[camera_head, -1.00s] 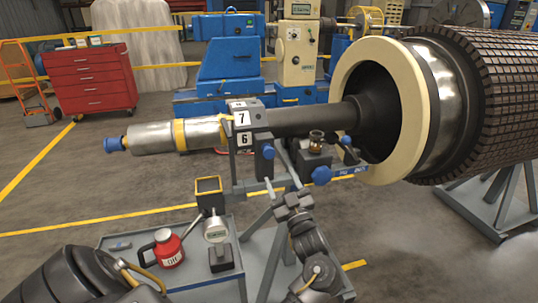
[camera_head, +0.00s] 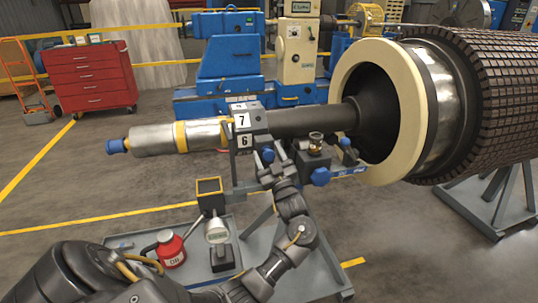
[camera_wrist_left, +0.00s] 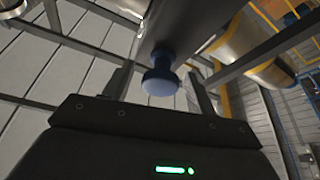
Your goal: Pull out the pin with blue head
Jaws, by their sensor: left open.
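The pin with the blue head (camera_head: 268,155) is at the front of the stand, under the blocks marked 7 and 6. In the left wrist view its round blue head (camera_wrist_left: 160,82) hangs from a dark bar, between my fingers. My left gripper (camera_head: 270,160) is at the pin, its fingers on either side of the head. In the left wrist view the gripper (camera_wrist_left: 160,76) is open, with gaps visible beside the head. The pin's shank is hidden. My right gripper is not in view.
The rotor's shaft (camera_head: 305,121) rests on the stand. Another blue knob (camera_head: 321,176) is close to the right of my gripper. A red oil can (camera_head: 171,248) and a dial gauge (camera_head: 217,232) are on the grey cart below. Open floor is to the left.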

